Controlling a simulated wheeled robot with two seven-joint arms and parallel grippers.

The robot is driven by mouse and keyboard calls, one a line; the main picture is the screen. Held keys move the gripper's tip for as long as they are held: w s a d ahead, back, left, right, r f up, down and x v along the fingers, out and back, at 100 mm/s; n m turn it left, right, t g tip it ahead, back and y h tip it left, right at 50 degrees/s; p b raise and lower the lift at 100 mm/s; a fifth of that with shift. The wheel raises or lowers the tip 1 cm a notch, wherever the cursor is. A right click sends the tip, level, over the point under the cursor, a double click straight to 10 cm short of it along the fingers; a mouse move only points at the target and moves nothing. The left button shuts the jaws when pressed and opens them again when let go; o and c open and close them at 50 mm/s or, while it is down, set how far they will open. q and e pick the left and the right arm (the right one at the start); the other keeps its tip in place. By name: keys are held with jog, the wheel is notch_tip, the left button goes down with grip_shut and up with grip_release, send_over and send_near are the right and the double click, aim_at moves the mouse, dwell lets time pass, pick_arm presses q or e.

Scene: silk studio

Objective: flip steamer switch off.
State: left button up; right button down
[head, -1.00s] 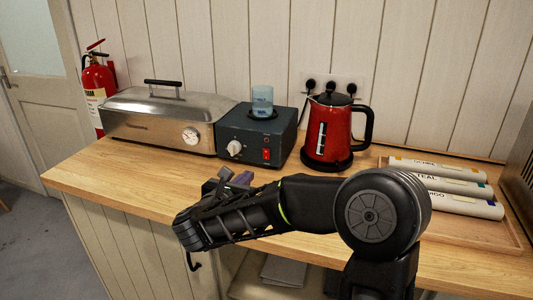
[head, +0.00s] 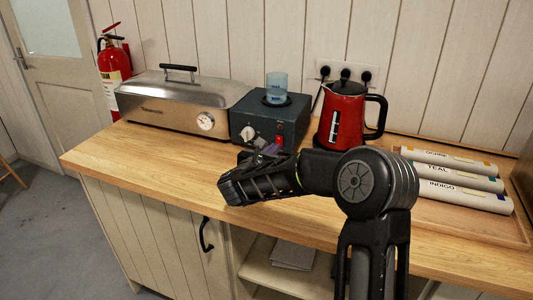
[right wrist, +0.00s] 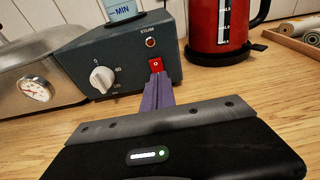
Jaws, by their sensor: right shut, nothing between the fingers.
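The steamer's dark blue-grey control box (head: 262,129) stands on the wooden counter, with a blue-tinted water tank (head: 277,88) on top. It also shows in the right wrist view (right wrist: 120,60), with a white knob (right wrist: 102,79), a small orange-red light (right wrist: 150,43) marked STEAM, and a red switch (right wrist: 156,64). In the head view the switch (head: 279,139) shows just above my right gripper (head: 266,152). My right gripper's purple fingers (right wrist: 157,82) are shut and empty, their tips at the switch's lower edge. I cannot tell whether they touch it. My left gripper is out of view.
A steel lidded box (head: 180,104) with a dial joins the control box at its left. A red kettle (head: 342,118) stands close on the right. A wooden tray (head: 500,228) with labelled rolls lies further right. The counter's front left part is clear.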

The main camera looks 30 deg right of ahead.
aim_at(280, 138)
jog(key=shift+w+d+r+p, duration=0.15)
jog(key=shift+w+d, duration=0.25)
jog(key=shift+d, duration=0.2)
jog(key=shift+w+d+r+p, duration=0.1)
jog(key=shift+w+d+p, duration=0.05)
jog(key=shift+w+d, duration=0.35)
jog(key=shift+s, duration=0.1)
jog(key=shift+d+r, duration=0.25)
jog(key=shift+r, duration=0.05)
jog(key=shift+f+y, duration=0.2)
jog(key=shift+y, duration=0.1)
